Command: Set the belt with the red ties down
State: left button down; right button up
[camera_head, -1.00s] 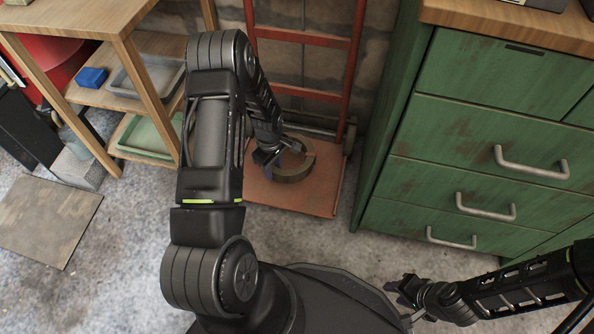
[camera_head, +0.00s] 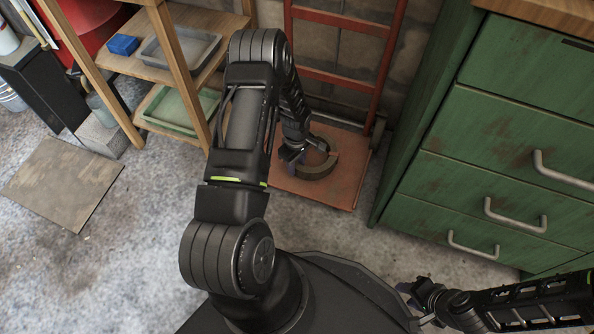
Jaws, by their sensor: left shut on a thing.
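A dark, thick ring-shaped belt (camera_head: 328,166) is over the red base plate of a hand truck in the middle of the head view. My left gripper (camera_head: 296,157) is shut on its left side. The gripper hides part of the ring, and I cannot make out the colour of any ties. I cannot tell whether the belt touches the plate (camera_head: 333,190) or hangs just above it. My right gripper (camera_head: 408,292) is low at the right, well away from the belt. Its fingers are too small and dark to tell open from shut.
The red hand truck frame (camera_head: 388,62) stands against the wall behind the plate. A green drawer cabinet (camera_head: 480,150) stands close on the right. A wooden shelf (camera_head: 118,60) with trays and a blue box (camera_head: 123,45) is on the left. Bare floor lies in front.

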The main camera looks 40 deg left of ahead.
pick_arm(q)
jog(key=shift+r, duration=0.1)
jog(key=shift+f+b, duration=0.8)
jog(key=shift+f, duration=1.05)
jog(key=shift+f, duration=0.2)
jog(key=c, duration=1)
grip_release()
jog(key=shift+r, duration=0.1)
